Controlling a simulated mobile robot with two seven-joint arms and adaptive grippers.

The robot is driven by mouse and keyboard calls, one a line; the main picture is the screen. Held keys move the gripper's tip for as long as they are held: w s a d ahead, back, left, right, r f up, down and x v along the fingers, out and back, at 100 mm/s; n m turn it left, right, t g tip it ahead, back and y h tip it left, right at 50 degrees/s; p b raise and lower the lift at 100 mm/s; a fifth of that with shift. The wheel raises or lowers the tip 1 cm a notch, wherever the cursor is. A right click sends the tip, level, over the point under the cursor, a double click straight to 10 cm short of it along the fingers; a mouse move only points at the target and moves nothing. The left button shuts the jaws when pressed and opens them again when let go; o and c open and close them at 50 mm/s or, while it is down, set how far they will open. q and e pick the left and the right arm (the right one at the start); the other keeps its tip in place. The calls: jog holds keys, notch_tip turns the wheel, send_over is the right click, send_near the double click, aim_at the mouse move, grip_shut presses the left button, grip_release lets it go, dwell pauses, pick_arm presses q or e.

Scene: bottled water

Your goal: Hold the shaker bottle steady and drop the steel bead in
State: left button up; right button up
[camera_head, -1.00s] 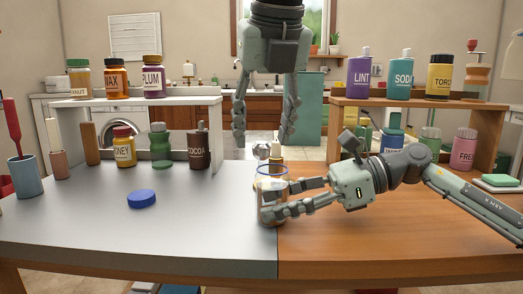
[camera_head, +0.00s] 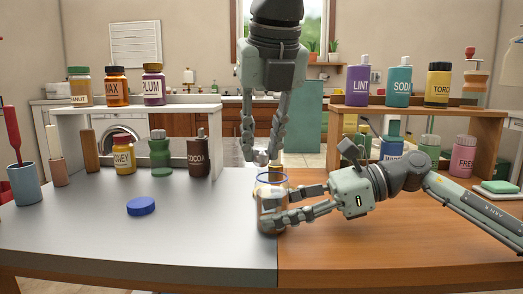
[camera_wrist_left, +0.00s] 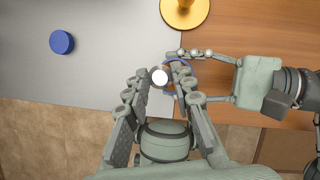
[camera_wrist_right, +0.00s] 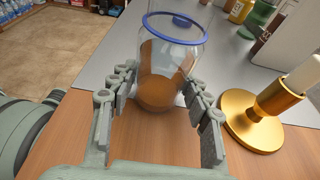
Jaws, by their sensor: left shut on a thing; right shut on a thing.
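The clear shaker bottle (camera_head: 271,218) with a blue rim stands upright near the seam of the table. Brown powder fills its lower part in the right wrist view (camera_wrist_right: 165,75). My right gripper (camera_head: 268,206) is shut around the bottle from the right. My left gripper (camera_head: 263,158) points down just above the rim. Its fingertips are shut on the shiny steel bead (camera_wrist_left: 159,77), which looks near white in the left wrist view. There the bead appears just left of the blue rim (camera_wrist_left: 178,62). Its exact height over the mouth is hard to tell.
A blue lid (camera_head: 141,206) lies on the grey table half. A gold candle holder (camera_wrist_right: 262,118) stands close to the bottle, mostly hidden in the head view. Jars, including cocoa (camera_head: 199,155), line the back left. Risers with labelled bottles flank both sides. The front is clear.

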pick_arm(q)
notch_tip(320, 180, up, 10)
dwell(0.4)
jog(key=shift+d+r, duration=0.1)
dwell(0.4)
send_over(262, 150)
jog(key=shift+f, duration=2.9)
jog(key=o, duration=1)
jog(key=shift+r, duration=0.1)
jog(key=v, duration=1.2)
